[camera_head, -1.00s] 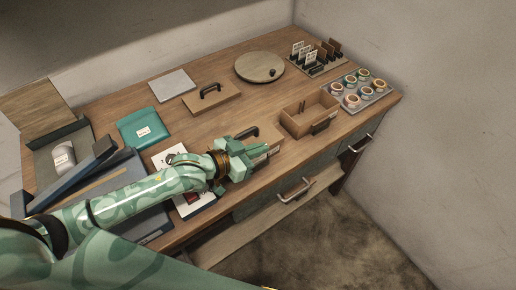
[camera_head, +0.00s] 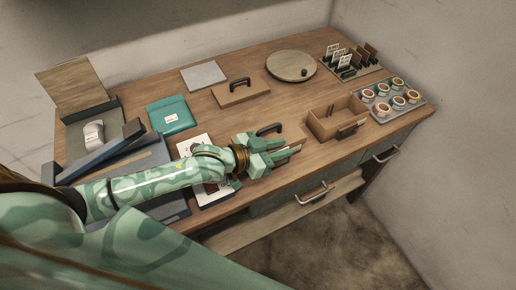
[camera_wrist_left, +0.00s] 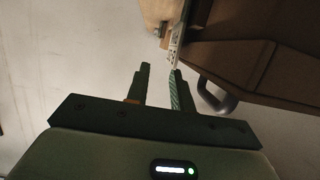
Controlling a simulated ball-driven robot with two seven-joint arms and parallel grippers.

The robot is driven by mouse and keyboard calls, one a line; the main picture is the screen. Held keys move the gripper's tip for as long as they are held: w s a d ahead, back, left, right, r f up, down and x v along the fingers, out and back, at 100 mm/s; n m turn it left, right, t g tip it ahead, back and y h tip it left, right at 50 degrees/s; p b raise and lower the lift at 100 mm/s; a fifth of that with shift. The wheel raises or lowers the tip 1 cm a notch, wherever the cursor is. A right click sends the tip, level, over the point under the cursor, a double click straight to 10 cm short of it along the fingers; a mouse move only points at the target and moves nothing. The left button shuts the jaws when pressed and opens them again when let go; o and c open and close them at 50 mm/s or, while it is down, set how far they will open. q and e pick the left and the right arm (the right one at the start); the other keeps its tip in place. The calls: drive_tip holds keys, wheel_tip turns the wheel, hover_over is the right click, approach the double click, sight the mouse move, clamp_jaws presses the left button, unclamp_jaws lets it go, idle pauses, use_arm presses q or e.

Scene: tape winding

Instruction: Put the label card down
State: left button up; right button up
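My left gripper (camera_head: 274,154) is over the front of the workbench, in front of a brown block with a black handle (camera_head: 268,129). Its two fingers are apart, with a clear gap between them in the left wrist view (camera_wrist_left: 160,88). The label card (camera_wrist_left: 176,46) shows there as a narrow white strip with dark marks, just beyond the tip of the right-hand finger and beside a brown surface. In the head view a pale sliver of the card (camera_head: 293,148) shows by the fingertips; the fingers hide the rest. My right gripper is not in view.
An open wooden box (camera_head: 326,128) stands right of the gripper. A tray of tape rolls (camera_head: 421,103), a card rack (camera_head: 372,72) and a round turntable (camera_head: 291,64) lie farther back. A teal pouch (camera_head: 171,117) is left. A drawer handle (camera_head: 312,193) sticks out below the front edge.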

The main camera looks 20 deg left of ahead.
use_arm(q)
drive_tip(key=p+v, duration=0.2)
drive_tip(key=v, duration=0.9)
drive_tip(key=shift+r, duration=0.2)
drive_tip(key=shift+s, duration=0.15)
